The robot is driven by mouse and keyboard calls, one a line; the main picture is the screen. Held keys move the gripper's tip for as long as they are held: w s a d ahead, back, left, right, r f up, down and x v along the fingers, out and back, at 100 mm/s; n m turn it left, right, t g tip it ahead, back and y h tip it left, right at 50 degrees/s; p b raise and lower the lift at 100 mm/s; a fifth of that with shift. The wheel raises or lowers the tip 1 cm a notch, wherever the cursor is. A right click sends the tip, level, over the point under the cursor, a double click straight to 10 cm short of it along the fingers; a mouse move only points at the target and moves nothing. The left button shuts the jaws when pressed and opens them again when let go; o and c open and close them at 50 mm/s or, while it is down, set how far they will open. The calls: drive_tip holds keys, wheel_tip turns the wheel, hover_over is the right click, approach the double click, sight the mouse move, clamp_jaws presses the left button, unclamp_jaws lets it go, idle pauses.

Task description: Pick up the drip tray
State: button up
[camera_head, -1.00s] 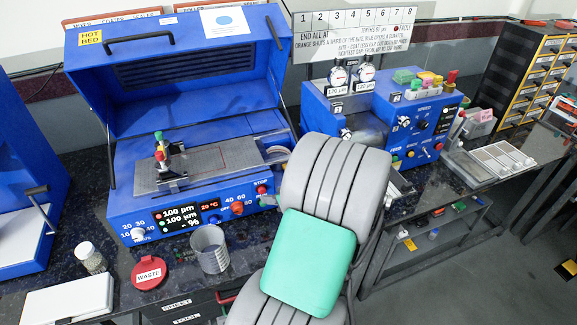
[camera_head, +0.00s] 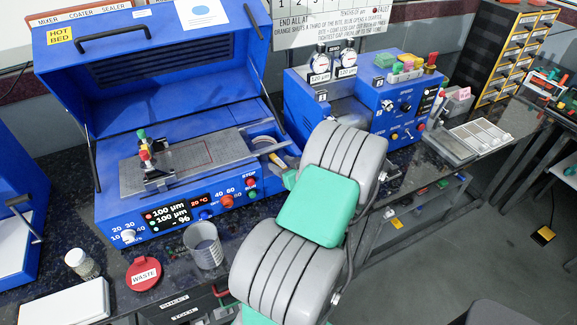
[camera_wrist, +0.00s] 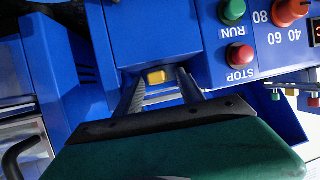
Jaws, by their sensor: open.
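I cannot name the drip tray for certain. A small grey tray-like part (camera_head: 264,143) at the right end of the hot bed coater in the head view may be it. My gripper (camera_head: 281,163) is beside that end, small and partly hidden by my arm. In the wrist view my gripper (camera_wrist: 158,80) is open, its two dark fingers pointing at the blue housing. A small yellow block (camera_wrist: 156,77) shows between the fingertips, which have not closed on it. Whether they touch it, I cannot tell.
The blue coater's control panel (camera_head: 185,212) has knobs and buttons close to my gripper. A second blue machine (camera_head: 375,105) is to the right.

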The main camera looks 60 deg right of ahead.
sight(270, 155)
drive_tip(key=shift+x, duration=1.25)
drive_tip(key=shift+s, duration=0.1)
clamp_jaws()
